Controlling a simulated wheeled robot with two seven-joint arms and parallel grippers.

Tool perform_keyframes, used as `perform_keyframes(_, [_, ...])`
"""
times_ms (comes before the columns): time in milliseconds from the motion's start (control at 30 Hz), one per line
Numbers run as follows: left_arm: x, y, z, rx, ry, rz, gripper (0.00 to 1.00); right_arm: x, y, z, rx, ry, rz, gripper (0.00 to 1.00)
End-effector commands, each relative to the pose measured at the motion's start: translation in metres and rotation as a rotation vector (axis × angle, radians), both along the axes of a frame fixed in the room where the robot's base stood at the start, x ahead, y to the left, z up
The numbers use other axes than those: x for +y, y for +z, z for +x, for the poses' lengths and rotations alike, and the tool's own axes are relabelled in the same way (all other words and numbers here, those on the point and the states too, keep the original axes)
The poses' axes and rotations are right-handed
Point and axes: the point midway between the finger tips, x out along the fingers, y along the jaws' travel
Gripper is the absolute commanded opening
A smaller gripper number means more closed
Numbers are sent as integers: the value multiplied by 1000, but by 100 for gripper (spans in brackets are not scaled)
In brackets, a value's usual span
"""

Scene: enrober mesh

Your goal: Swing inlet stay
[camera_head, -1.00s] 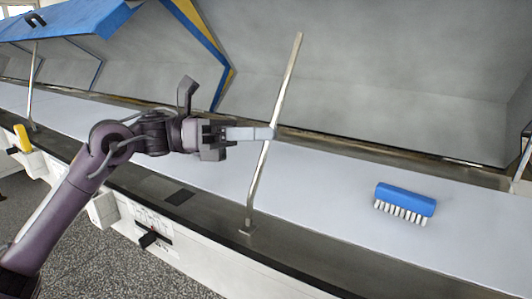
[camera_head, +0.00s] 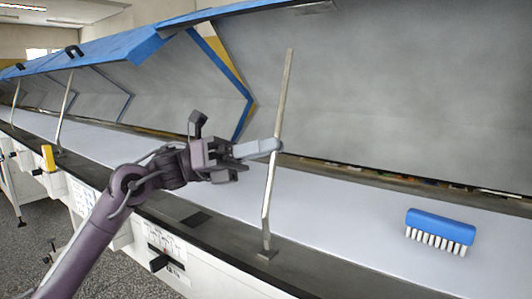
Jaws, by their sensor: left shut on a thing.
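The inlet stay (camera_head: 270,200) is a thin metal rod with a bend low down. It stands nearly upright from a small foot on the near metal ledge, and its upper end is free in front of the raised hood (camera_head: 320,90). My left gripper (camera_head: 275,146) reaches in from the left and is shut on the stay at about mid-height. The far finger is hidden behind the near one. My right gripper is not in view.
A blue brush (camera_head: 440,230) with white bristles lies on the pale belt (camera_head: 350,210) at the right. Other stays (camera_head: 66,108) prop the blue-edged hoods further left.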

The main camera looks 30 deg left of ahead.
Motion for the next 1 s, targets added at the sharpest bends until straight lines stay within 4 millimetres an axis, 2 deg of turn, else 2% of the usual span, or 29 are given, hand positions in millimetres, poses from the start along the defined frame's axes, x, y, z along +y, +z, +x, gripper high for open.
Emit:
perform_keyframes(400, [1,-1,1,4,1,-4,0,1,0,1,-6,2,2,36])
perform_keyframes(433, [1,-1,1,4,1,-4,13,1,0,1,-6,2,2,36])
perform_keyframes(600, [1,-1,1,3,2,-4,33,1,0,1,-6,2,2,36])
perform_keyframes(867, [2,-1,1,1,2,-4,33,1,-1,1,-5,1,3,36])
perform_keyframes(1000, [14,-7,-1,4,5,-4,33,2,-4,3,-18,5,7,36])
